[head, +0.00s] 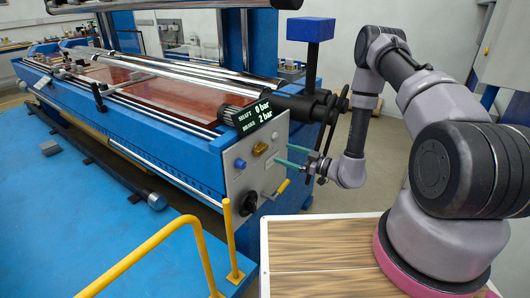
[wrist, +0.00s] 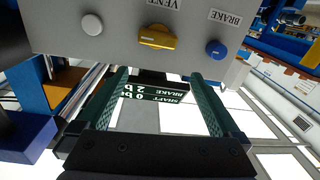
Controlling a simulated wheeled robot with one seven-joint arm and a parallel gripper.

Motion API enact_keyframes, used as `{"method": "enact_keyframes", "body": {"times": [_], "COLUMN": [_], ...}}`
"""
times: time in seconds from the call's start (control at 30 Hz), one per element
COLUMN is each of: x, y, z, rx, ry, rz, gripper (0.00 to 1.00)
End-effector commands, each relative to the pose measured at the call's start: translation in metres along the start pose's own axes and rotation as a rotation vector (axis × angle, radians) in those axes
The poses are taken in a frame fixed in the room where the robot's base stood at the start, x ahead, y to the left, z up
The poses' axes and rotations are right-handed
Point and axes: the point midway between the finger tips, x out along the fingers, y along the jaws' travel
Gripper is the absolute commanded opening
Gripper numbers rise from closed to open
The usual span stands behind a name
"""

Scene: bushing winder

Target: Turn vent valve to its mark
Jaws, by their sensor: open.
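The vent valve is a yellow knob (head: 259,148) on the grey control panel (head: 238,183) at the end of the blue machine. In the wrist view the yellow knob (wrist: 157,38) sits by an upside-down VENT label (wrist: 162,4), its bar lying roughly crosswise. My gripper (head: 284,154) is in front of the panel, its two green fingers spread and empty. In the wrist view my gripper (wrist: 160,74) has its fingertips apart on either side below the knob, not closed on it. I cannot make out the mark.
A blue knob (wrist: 215,48) labelled BRAKE and a white button (wrist: 91,23) flank the valve. A display (head: 258,117) reads SHAFT 0 bar, BRAKE 2 bar. Below are a yellow-handled lever (head: 283,188) and a black knob (head: 248,203). A yellow railing (head: 150,245) stands in front.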

Motion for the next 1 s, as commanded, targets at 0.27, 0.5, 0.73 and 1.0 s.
{"method": "enact_keyframes", "body": {"times": [0.27, 0.5, 0.73, 1.0], "x": [0.002, 0.045, 0.084, 0.101], "y": [0.000, 0.001, 0.004, 0.006], "z": [0.026, 0.025, 0.026, 0.027], "rx": [0.115, 0.109, 0.109, 0.111], "ry": [-0.018, -0.016, -0.016, -0.018], "rz": [0.062, 0.057, 0.057, 0.061], "gripper": [1.00, 1.00, 1.00, 1.00]}}
